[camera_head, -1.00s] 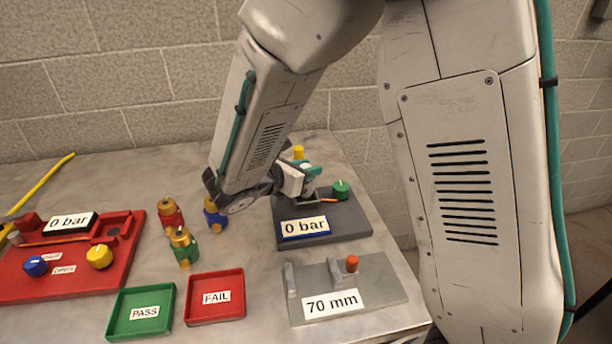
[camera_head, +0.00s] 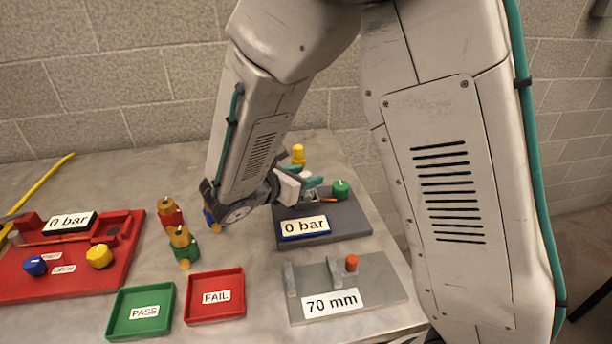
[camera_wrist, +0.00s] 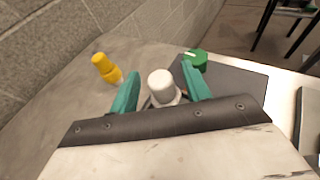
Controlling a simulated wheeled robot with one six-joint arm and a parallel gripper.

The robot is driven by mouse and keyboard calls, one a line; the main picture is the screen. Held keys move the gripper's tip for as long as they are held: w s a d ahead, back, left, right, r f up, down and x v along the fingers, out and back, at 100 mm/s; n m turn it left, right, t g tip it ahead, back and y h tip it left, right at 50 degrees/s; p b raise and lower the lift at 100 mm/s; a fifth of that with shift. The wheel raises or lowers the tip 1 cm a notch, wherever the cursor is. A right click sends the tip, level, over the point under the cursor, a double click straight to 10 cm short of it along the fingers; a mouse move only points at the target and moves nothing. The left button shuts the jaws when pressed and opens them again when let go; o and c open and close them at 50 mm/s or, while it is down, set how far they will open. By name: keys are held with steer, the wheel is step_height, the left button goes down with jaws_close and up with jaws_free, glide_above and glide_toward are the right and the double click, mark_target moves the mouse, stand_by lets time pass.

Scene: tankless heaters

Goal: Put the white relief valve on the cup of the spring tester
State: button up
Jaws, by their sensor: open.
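The white relief valve (camera_wrist: 161,84) shows in the wrist view as a white rounded cylinder between the teal fingers of my gripper (camera_wrist: 163,90). The fingers are open, with a gap on each side of its top. In the head view my gripper (camera_head: 312,185) is over the back left of the dark grey "0 bar" board (camera_head: 345,226), which has a green knob (camera_head: 341,189). Its white top (camera_head: 306,173) shows just behind the fingers. The valve's lower part and any cup under it are hidden, so I cannot tell what it rests on.
A yellow valve (camera_head: 298,156) stands behind the board. Red, green and blue valves (camera_head: 183,248) stand left of my gripper. In front are the PASS tray (camera_head: 120,318), FAIL tray (camera_head: 215,272) and a "70 mm" gauge (camera_head: 385,283). A red "0 bar" rig (camera_head: 70,280) is at left.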

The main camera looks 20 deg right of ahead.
steer(key=v, duration=1.1)
steer(key=s+d+r+m+g+y, duration=0.4)
steer(key=s+d+r+m+g, duration=0.15)
steer(key=s+d+m, duration=0.55)
steer(key=s+d+r+m+y, duration=0.2)
steer(key=s+m+y, duration=0.7)
steer(key=s+m, duration=0.2)
steer(key=shift+r+m+t, duration=0.35)
steer(key=shift+m+t, duration=0.05)
steer(key=shift+t, duration=0.05)
